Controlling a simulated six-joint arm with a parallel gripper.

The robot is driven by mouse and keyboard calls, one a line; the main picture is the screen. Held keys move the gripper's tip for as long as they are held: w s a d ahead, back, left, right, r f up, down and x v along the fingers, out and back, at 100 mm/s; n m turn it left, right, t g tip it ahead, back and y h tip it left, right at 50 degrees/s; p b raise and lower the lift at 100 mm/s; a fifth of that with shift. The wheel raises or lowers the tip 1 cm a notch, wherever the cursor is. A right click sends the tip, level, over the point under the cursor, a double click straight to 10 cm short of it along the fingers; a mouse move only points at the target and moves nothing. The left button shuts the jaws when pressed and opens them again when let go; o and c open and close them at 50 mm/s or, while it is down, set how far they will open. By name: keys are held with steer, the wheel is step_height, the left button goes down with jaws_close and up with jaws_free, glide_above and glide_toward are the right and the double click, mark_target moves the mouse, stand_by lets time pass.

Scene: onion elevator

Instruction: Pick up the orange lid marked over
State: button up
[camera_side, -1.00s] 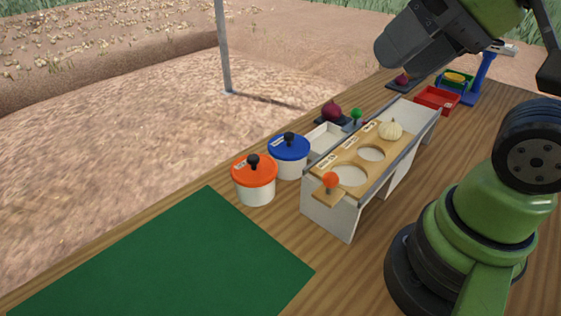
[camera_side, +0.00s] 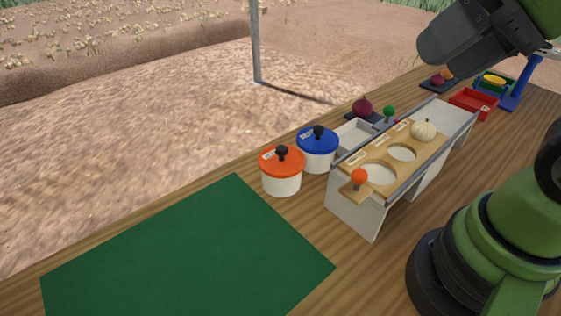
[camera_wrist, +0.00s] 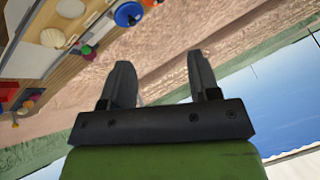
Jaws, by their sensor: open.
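The orange lid (camera_side: 283,161) with a black knob sits on a white pot (camera_side: 282,184) beside the green mat. It bears a small white label whose writing is too small to read. A blue lid (camera_side: 317,139) with a black knob sits on a second pot just behind and to the right. My gripper (camera_side: 438,50) is high at the upper right, well away from both pots. In the wrist view its two fingers (camera_wrist: 160,72) stand apart with nothing between them. The blue lid (camera_wrist: 129,14) shows at the top of the wrist view.
A wooden-topped rack (camera_side: 402,153) with round holes, a pale onion (camera_side: 423,131) and an orange ball knob (camera_side: 359,177) stands right of the pots. A red tray (camera_side: 474,102) lies farther back. The green mat (camera_side: 185,250) is bare.

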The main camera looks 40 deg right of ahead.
steer(key=shift+w, duration=0.1)
steer(key=m+g+h, duration=0.2)
steer(key=m+g, duration=0.3)
steer(key=g, duration=0.2)
glide_above(282, 147)
step_height(282, 147, down, 17)
steer(key=shift+d+f, duration=0.1)
step_height(282, 147, down, 6)
steer(key=shift+r, duration=0.1)
steer(key=c, duration=1)
